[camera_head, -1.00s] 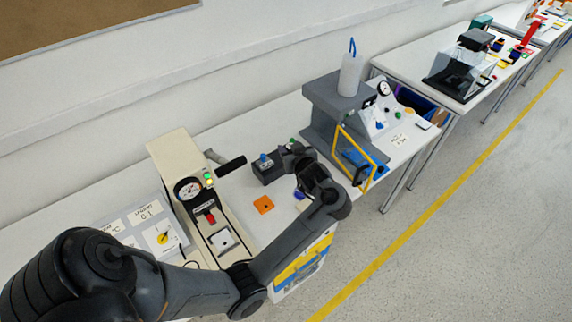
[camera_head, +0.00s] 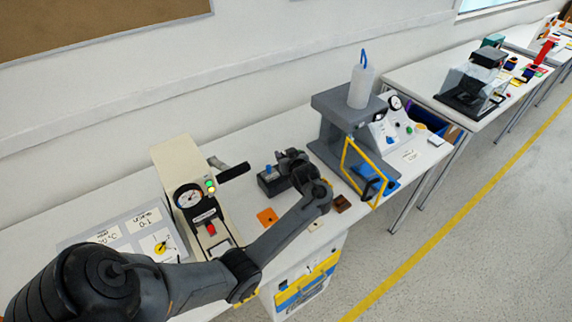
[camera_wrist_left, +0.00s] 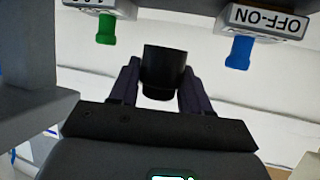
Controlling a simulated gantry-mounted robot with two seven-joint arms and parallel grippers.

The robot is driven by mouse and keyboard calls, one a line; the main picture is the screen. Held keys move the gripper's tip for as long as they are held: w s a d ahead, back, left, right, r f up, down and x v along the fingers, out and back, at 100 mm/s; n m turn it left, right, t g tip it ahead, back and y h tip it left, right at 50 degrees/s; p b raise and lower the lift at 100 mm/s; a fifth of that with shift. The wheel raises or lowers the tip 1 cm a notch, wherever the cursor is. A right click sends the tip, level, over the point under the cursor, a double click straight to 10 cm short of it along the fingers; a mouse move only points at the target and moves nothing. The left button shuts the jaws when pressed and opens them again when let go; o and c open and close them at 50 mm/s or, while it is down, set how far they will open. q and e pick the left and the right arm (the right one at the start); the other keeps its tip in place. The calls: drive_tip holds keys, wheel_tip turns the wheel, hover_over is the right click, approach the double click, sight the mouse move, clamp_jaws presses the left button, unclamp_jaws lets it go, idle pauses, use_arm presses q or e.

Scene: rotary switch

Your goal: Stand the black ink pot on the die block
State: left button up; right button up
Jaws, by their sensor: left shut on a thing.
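The black ink pot (camera_wrist_left: 164,72) is a short dark cylinder between the two fingers of my left gripper (camera_wrist_left: 160,88) in the left wrist view. The fingers close on its sides. In the head view my left gripper (camera_head: 288,160) is over the table beside the small dark switch box (camera_head: 270,185) with a blue knob; the pot cannot be made out there. A small brown block (camera_head: 342,203) lies to the right of my wrist; I cannot tell whether it is the die block. My right gripper is not in view.
The grey press (camera_head: 345,107) with a yellow frame (camera_head: 350,145) stands right of the gripper. A cream machine (camera_head: 175,155) with a gauge stands left. An orange plate (camera_head: 267,216) lies on the table. In the wrist view, green (camera_wrist_left: 106,30) and blue (camera_wrist_left: 239,52) knobs are close.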

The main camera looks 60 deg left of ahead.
use_arm(q)
drive_tip(key=shift+f+b, duration=0.5)
drive_tip(key=shift+f, duration=1.5)
drive_tip(key=shift+f, duration=0.1)
drive_tip(key=shift+f, duration=0.15)
drive_tip(key=o, duration=0.8)
